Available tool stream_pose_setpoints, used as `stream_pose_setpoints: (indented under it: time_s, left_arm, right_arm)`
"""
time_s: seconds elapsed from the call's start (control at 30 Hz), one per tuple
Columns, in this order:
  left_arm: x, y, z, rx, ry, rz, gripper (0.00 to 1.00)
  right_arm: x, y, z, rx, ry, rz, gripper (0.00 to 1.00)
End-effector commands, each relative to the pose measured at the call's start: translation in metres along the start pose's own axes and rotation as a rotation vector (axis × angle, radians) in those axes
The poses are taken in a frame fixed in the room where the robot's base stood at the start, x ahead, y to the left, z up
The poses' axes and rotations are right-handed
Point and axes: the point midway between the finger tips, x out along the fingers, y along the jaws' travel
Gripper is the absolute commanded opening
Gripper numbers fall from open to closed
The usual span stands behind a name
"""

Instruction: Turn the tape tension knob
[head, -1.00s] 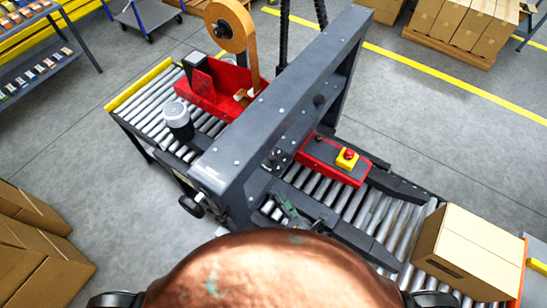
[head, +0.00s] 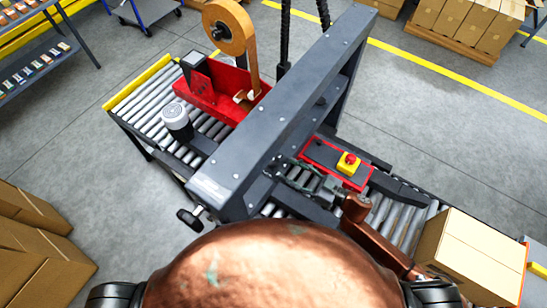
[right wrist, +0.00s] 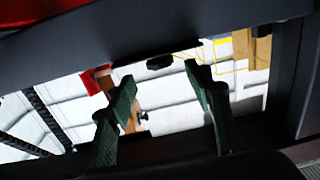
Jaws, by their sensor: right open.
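The orange-brown tape roll (head: 229,27) stands on the red tape head (head: 212,92) at the machine's far side. A small black knob (head: 217,32) sits at its hub; I take this as the tension knob. My right gripper (head: 293,170) is open and empty beside the grey crossbeam, on the near side, well apart from the knob and partly hard to make out. In the right wrist view its two dark green fingers (right wrist: 158,85) stand apart, with a strip of tape (right wrist: 127,115) and a small black knob-like part behind them. My left gripper is out of view.
The thick grey crossbeam (head: 262,128) lies between my right gripper and the tape roll. A black hand crank (head: 188,217) sticks out at its near end. A red unit with an emergency stop (head: 348,162) and a carton (head: 472,257) are at right.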

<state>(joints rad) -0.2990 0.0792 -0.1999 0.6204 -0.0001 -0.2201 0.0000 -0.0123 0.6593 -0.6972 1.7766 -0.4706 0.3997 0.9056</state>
Motion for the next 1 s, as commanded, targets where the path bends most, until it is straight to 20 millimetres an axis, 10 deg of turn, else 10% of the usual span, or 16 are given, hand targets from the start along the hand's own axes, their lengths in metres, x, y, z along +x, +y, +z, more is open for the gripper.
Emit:
stream_pose_setpoints:
  time_s: [0.53,1.0]
  left_arm:
    - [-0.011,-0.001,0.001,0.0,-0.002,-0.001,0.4]
    - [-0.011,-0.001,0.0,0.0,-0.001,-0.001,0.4]
  right_arm:
    - [0.069,0.001,-0.002,0.016,0.005,-0.003,0.47]
    - [0.077,0.0,-0.001,0.015,0.002,-0.002,0.43]
